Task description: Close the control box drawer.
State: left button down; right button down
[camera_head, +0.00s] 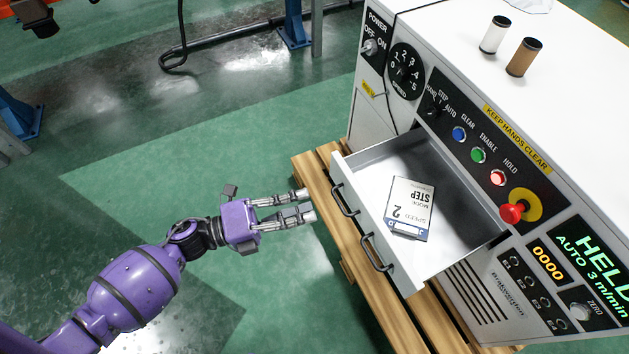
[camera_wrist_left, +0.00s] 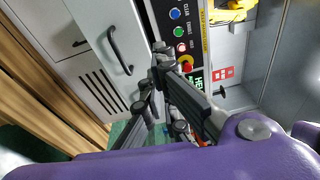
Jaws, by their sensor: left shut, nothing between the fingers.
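The control box drawer (camera_head: 408,275) is pulled open from the white control box (camera_head: 565,70). Its front carries two dark handles, a nearer one (camera_head: 375,253) and a farther one (camera_head: 342,198). In the left wrist view the drawer front (camera_wrist_left: 128,22) with a handle (camera_wrist_left: 118,50) is beyond the fingers. My right gripper is not in view.
A wooden pallet (camera_head: 318,185) lies under the box. A red knob (camera_head: 512,213) and coloured buttons sit on the panel right of the drawer. Two spools, one white (camera_head: 494,35) and one brown (camera_head: 524,57), stand on top.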

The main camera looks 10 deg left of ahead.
pick_arm(q)
jog(key=a+f+n+t+y, duration=0.2)
jog(key=a, duration=0.3)
send_near(347, 180)
jog(key=x, duration=0.7)
jog(key=shift+r+b, duration=0.15)
jog(key=shift+b, duration=0.2)
jog(key=shift+w+d, duration=0.2)
jog(key=shift+d, duration=0.2)
jog(key=b+x, duration=0.1)
jog(key=x, duration=0.8)
jog(key=b+x, duration=0.2)
jog(key=x, duration=0.7)
jog(key=shift+w+d+r, duration=0.2)
jog(key=shift+d, duration=0.15)
jog(key=shift+b+x, duration=0.35)
jog(key=shift+x, duration=0.55)
jog(key=shift+a, duration=0.15)
